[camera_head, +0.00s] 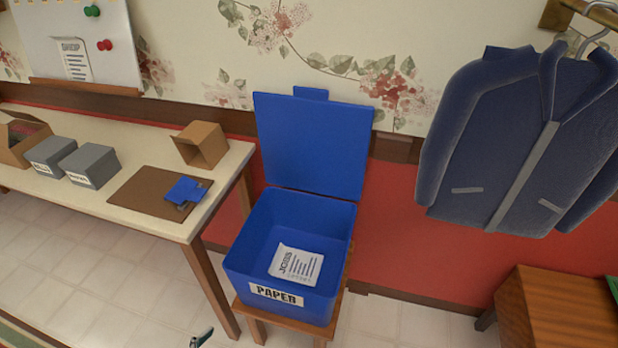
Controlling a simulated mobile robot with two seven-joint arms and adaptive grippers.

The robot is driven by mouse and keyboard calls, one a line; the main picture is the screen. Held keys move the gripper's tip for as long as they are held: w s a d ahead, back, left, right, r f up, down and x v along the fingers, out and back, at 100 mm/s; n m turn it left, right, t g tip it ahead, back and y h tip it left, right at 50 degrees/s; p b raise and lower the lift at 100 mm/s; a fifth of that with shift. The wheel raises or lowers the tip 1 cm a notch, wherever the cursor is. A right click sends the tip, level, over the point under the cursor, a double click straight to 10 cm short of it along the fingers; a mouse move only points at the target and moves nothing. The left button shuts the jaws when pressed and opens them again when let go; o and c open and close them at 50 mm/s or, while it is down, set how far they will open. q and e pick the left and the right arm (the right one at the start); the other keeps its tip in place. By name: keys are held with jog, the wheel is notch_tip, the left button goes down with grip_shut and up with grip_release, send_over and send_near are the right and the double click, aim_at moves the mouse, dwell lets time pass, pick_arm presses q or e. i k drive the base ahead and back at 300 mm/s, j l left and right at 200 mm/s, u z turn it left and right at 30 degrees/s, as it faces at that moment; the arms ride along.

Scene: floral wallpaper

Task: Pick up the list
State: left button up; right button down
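A white paper sheet headed "JOBS" (297,265) lies on the floor of an open blue bin (240,262) labelled "PAPER". Another white sheet, which seems headed "SHOP" (75,60), hangs on the white board at the upper left. Both look like lists. A small dark and teal tip (203,338) shows at the bottom edge, left of the bin; it may be the end of my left gripper, and whether it is open cannot be told. My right gripper is not in view.
The bin's lid (315,145) stands raised behind it. The bin rests on a wooden stool (256,327). The table (120,207) at left holds grey boxes (90,165), cardboard boxes (201,144) and a brown board with a blue item. A jacket (520,140) hangs right.

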aim_at(75, 55)
jog(key=u, duration=1.35)
